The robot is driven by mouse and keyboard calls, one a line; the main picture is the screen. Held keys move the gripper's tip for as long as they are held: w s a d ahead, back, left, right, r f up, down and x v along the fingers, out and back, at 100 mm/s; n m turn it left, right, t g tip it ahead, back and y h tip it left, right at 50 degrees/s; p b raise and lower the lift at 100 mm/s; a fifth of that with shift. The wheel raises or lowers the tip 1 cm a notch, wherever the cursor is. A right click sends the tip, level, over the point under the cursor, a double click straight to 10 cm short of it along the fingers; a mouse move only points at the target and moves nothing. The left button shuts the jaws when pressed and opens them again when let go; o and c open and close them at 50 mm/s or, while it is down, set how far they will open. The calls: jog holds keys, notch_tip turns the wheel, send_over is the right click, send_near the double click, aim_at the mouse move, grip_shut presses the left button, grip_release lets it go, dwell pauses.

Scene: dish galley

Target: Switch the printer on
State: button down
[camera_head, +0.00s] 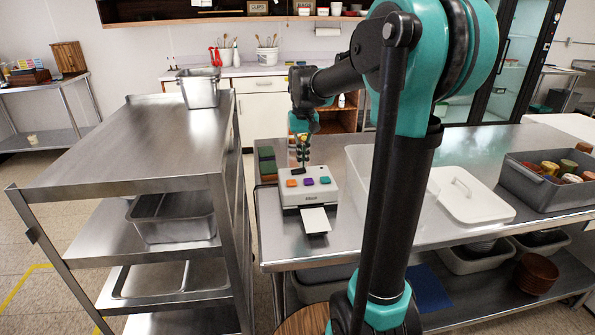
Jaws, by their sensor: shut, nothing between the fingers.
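The printer (327,194) is a small white box near the left end of the steel table. Its sloped top carries an orange button (291,183), a purple button (308,181) and a blue button (325,180). A white paper slip (315,220) sticks out of its front. My gripper (301,163) points down over the back of the printer, behind the buttons in the picture. It is shut and holds nothing. I cannot tell whether its tips touch the printer. No lit lamp can be made out on the printer.
A steel shelf cart (125,160) with a metal container (199,88) on top stands left. Dark green items (266,160) sit behind the printer. To the right are a white bin (357,160), a white lid (470,195) and a grey crate (545,188) of cups.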

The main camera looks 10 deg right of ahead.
aim_at(303, 169)
jog(key=shift+f, duration=0.75)
dwell(0.3)
jog(key=shift+r, duration=3.55)
